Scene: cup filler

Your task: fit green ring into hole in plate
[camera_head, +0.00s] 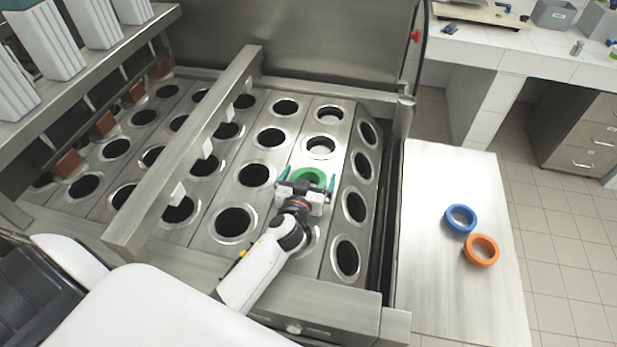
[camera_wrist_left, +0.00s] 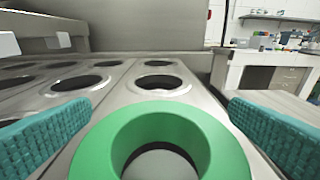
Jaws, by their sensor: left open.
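The green ring (camera_head: 298,172) is at a hole position in the metal plate (camera_head: 286,207), in the column second from the right. It fills the lower middle of the left wrist view (camera_wrist_left: 92,150) and looks flat, with a pale grey surface showing through its centre. I cannot tell whether it is seated in the hole or above it. My left gripper (camera_head: 307,180) is open, its teal fingers on either side of the ring; in the wrist view (camera_wrist_left: 160,135) gaps show beside much of the ring. My right gripper is not in view.
A blue ring (camera_head: 449,219) and an orange ring (camera_head: 470,252) lie on the metal side table (camera_head: 440,290) at right. A raised metal bar (camera_head: 190,140) crosses the plate left of my gripper. White cup stacks (camera_head: 48,40) stand at upper left. Several plate holes are empty.

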